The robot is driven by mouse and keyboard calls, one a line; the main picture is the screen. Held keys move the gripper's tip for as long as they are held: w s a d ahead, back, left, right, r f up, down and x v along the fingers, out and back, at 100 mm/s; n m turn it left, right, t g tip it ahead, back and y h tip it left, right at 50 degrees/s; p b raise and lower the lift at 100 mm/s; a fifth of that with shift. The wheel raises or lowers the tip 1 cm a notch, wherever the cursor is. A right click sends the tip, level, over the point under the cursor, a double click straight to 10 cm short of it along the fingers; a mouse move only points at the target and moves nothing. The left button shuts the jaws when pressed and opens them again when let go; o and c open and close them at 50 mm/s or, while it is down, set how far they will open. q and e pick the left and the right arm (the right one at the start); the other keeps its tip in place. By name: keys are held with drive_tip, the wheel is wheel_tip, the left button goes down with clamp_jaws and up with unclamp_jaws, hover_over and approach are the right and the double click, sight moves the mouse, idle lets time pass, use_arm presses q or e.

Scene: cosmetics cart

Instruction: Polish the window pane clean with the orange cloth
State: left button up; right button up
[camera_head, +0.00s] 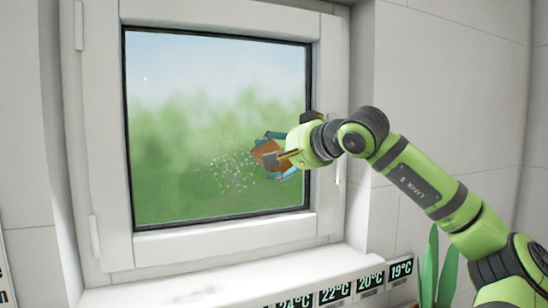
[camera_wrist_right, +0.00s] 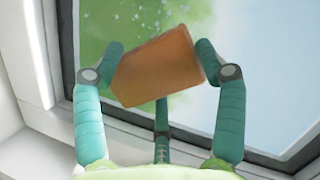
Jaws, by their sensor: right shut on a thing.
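The window pane (camera_head: 190,130) sits in a white frame and shows a blurred green and blue view. White specks (camera_head: 233,172) lie on its lower middle-right part, and some specks also show in the right wrist view (camera_wrist_right: 90,62). My right gripper (camera_head: 272,157) is in front of the pane's right part, shut on the orange cloth (camera_head: 264,151). In the right wrist view the cloth (camera_wrist_right: 155,68) is a flat orange block between the teal fingers. I cannot tell whether the cloth touches the glass. My left gripper is not in view.
The white window frame (camera_head: 335,90) surrounds the pane, with a handle (camera_head: 337,165) on its right side. Temperature labels (camera_head: 335,293) run along the ledge below. A green plant (camera_head: 430,265) stands at the lower right. The left part of the pane is unobstructed.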

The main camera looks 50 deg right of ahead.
drive_tip(key=s+a+b, duration=0.2)
drive_tip(key=s, duration=0.1)
drive_tip(key=s+a+b, duration=0.1)
drive_tip(key=s+b, duration=0.1)
drive_tip(key=shift+s, duration=0.1)
idle(0.3)
drive_tip(key=shift+s, duration=0.1)
drive_tip(key=shift+s+a+b, duration=0.3)
drive_tip(key=shift+s+a, duration=0.05)
drive_tip(key=shift+s, duration=0.3)
drive_tip(key=shift+s+a+b, duration=0.3)
drive_tip(key=shift+s+a, duration=0.05)
drive_tip(key=shift+s, duration=0.25)
drive_tip(key=shift+w+d+f, duration=0.1)
